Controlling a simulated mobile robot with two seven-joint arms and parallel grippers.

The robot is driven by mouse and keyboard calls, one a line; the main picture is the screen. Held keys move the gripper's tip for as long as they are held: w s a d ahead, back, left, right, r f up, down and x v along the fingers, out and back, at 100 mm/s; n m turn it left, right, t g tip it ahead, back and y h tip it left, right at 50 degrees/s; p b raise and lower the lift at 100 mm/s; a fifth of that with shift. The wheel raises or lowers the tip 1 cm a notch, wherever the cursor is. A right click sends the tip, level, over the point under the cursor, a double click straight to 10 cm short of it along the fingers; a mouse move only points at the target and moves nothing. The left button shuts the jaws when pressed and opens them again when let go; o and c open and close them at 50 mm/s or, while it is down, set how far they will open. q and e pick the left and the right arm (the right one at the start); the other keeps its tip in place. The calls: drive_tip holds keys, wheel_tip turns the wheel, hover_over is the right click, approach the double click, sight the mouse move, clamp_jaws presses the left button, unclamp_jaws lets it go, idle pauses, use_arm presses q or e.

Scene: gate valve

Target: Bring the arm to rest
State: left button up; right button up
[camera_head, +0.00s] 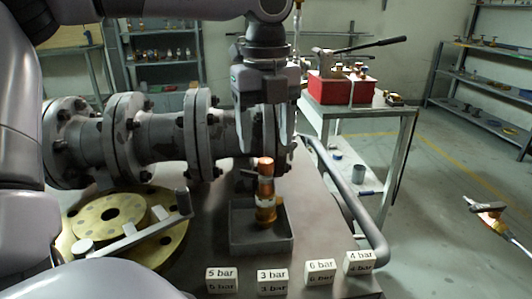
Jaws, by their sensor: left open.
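My left gripper (263,146) points straight down in front of the grey flanged pipe. Its two fingers are apart, with no object visible between them. Just below the fingertips, a copper and silver cylindrical fitting (265,190) stands upright in a small grey open tray (261,245). The fitting's top is close to the fingertips; I cannot tell whether they touch. My left arm comes in from the left and over the top. The gripper hides part of the pipe's right end.
The flanged pipe (160,138) runs across behind the tray. A brass disc (95,222) with a grey bar handle lies at left. White pressure blocks (272,281) line the front edge. A bent grey tube (350,200) stands right. A red box (340,88) sits on a cart behind.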

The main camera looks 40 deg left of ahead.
use_arm(q)
drive_tip(key=shift+r, duration=0.75)
use_arm(e)
drive_tip(key=shift+r, duration=0.2)
drive_tip(key=shift+w+a+r, duration=0.1)
drive_tip(key=shift+w+r, duration=0.05)
drive_tip(key=shift+w, duration=0.05)
